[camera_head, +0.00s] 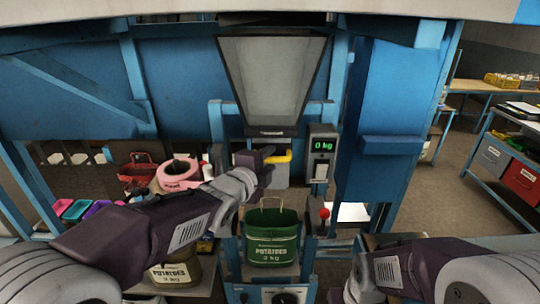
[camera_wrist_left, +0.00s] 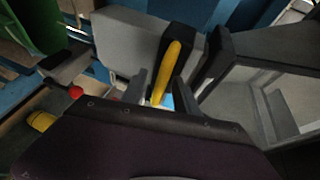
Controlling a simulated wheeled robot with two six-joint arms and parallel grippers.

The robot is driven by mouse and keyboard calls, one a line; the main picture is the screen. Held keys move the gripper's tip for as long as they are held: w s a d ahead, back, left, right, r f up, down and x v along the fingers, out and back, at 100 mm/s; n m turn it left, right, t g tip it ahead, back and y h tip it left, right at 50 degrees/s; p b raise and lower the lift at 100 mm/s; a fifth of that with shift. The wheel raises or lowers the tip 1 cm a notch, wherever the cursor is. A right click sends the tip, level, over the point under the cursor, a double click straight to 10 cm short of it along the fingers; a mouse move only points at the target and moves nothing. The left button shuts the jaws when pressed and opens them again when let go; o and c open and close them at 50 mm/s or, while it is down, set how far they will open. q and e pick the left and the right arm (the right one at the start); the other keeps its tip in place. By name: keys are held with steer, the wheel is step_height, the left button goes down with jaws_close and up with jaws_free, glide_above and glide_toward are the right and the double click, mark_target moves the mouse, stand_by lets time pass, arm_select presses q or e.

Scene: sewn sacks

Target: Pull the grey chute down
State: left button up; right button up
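The grey chute (camera_head: 271,172) is a box-like spout under the large dark-framed hopper, partly hidden behind my left gripper. Its yellow handle (camera_head: 283,157) shows at the front. In the left wrist view, the chute (camera_wrist_left: 140,38) is a grey block with a black side, and the yellow handle (camera_wrist_left: 172,66) rises from it. My left gripper (camera_head: 267,165) is at the handle, its fingers apart. In the left wrist view the fingers (camera_wrist_left: 150,86) are near the handle's near end; contact is unclear. My right arm is at the lower right; its fingertips are unclear.
A green potato sack (camera_head: 271,238) stands open below the chute. The hopper (camera_head: 270,75) is above. A scale display (camera_head: 322,145) reads 0 kg, and a red-knobbed lever (camera_head: 324,214) stands right of the sack. A second sack (camera_head: 175,270) is under my left arm.

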arm_select(q)
steer(key=shift+w+d, duration=0.2)
steer(key=shift+w, duration=0.2)
steer(key=shift+s, duration=0.25)
steer(key=shift+w, duration=0.15)
jaws_close()
stand_by(0.8)
